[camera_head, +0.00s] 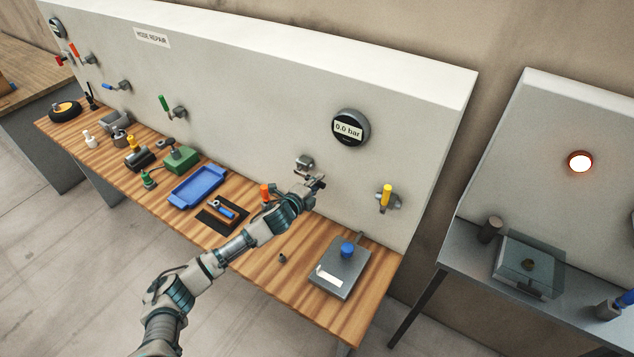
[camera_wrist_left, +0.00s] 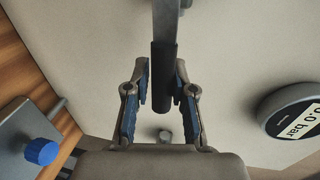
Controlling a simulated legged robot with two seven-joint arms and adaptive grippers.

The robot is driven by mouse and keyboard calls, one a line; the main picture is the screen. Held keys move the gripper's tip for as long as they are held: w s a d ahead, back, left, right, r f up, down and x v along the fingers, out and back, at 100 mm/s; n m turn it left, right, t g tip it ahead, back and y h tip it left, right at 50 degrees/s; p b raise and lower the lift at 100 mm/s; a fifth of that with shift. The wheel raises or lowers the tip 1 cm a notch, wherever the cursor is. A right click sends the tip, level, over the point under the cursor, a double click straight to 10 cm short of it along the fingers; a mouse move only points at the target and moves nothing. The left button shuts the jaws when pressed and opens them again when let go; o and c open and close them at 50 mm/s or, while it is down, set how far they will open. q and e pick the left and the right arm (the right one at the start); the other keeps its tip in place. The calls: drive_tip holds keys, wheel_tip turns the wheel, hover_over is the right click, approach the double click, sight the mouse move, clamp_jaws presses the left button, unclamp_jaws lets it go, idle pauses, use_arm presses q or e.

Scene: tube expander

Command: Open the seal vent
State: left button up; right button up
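My left gripper (camera_head: 316,183) is at the wall panel, below and left of the round gauge reading 0.0 bar (camera_head: 349,127). A small grey wall fitting (camera_head: 304,162) shows just above it. In the left wrist view, a lever with a dark sleeve (camera_wrist_left: 163,75) hangs down between the two fingers (camera_wrist_left: 162,88). The lever is mostly hidden by the gripper in the head view. No visible label names the seal vent. My right gripper is out of view.
A yellow-handled valve (camera_head: 386,197) is on the panel to the right. A grey plate device with a blue knob (camera_head: 347,250) sits below on the wooden bench. An orange-topped item (camera_head: 265,192) stands beside my left forearm. A blue tray (camera_head: 198,186) lies farther left.

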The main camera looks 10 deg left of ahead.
use_arm(q)
drive_tip(key=o, duration=0.3)
drive_tip(key=shift+s+f, duration=0.1)
drive_tip(key=shift+f, duration=0.2)
drive_tip(key=shift+r, duration=0.15)
drive_tip(key=shift+a, duration=0.1)
drive_tip(key=v, duration=1.1)
drive_tip(key=shift+s+a, duration=0.15)
drive_tip(key=shift+s, duration=0.25)
